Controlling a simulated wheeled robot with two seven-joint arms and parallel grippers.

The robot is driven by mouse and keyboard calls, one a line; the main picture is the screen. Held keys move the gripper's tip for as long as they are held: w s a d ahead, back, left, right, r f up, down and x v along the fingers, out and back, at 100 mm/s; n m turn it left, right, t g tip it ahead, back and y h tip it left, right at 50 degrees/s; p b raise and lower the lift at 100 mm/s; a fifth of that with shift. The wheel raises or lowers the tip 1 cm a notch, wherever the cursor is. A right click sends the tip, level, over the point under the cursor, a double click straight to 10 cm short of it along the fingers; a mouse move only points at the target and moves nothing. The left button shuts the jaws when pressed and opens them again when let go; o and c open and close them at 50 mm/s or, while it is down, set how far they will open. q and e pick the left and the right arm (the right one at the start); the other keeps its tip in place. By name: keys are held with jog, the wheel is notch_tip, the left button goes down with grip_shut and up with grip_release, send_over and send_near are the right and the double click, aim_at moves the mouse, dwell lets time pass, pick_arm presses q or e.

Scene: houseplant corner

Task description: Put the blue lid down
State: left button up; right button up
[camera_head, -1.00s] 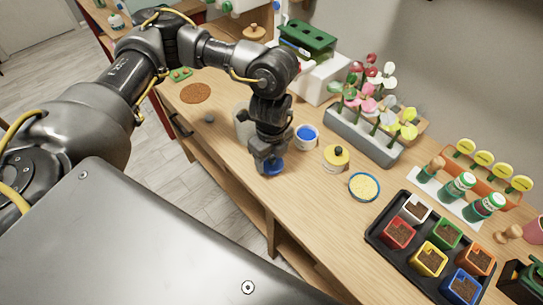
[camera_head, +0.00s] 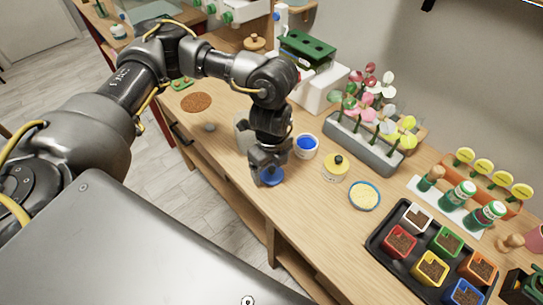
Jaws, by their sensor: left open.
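The blue lid (camera_head: 272,179) is low over the wooden table near its front edge, between and just below the fingertips of my left gripper (camera_head: 268,175). The fingers are open around it and hide part of it. The lid appears to rest on the table, though its underside is hidden. My right gripper is not in view.
A jar with a yellow lid (camera_head: 335,166) and a blue-rimmed dish (camera_head: 365,194) stand to the right. A black tray (camera_head: 378,236) of coloured pots is at the lower right. A grey flower planter (camera_head: 366,147) stands behind. A pale container (camera_head: 243,130) is partly hidden behind my left gripper.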

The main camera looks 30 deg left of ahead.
aim_at(271, 168)
pick_arm(q)
notch_tip(271, 168, up, 12)
jog(key=b, duration=0.1)
jog(key=shift+f, duration=0.15)
jog(key=shift+d, duration=0.1)
dwell(0.5)
